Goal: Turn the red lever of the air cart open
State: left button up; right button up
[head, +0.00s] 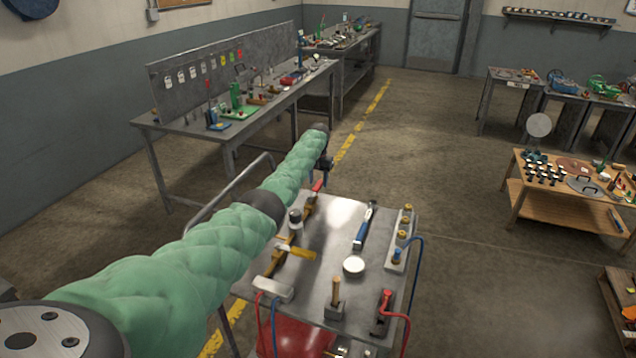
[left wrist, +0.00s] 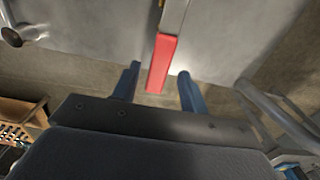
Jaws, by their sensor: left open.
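The air cart (head: 326,223) stands in front of me with a grey metal top. Its red lever (head: 317,186) is at the far left edge of the top, at the end of a yellow pipe line. My left arm reaches over the cart's left side, and my left gripper (head: 325,164) is dark and small beside the lever. In the left wrist view, the red lever (left wrist: 161,63) lies between the two blue fingers of the left gripper (left wrist: 159,72). The fingers are open, with a gap on each side of the lever. My right gripper is not in view.
On the cart top are a blue-handled tool (head: 364,228), a round white disc (head: 354,265), a block with brass fittings (head: 391,256) and a red-handled fitting (head: 385,300) with hoses. A bent rail (head: 229,190) rises at the cart's left.

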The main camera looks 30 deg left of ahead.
aim_at(318, 184)
pick_arm(q)
jog(key=shift+r+b, duration=0.85)
jog(key=shift+r, duration=2.55)
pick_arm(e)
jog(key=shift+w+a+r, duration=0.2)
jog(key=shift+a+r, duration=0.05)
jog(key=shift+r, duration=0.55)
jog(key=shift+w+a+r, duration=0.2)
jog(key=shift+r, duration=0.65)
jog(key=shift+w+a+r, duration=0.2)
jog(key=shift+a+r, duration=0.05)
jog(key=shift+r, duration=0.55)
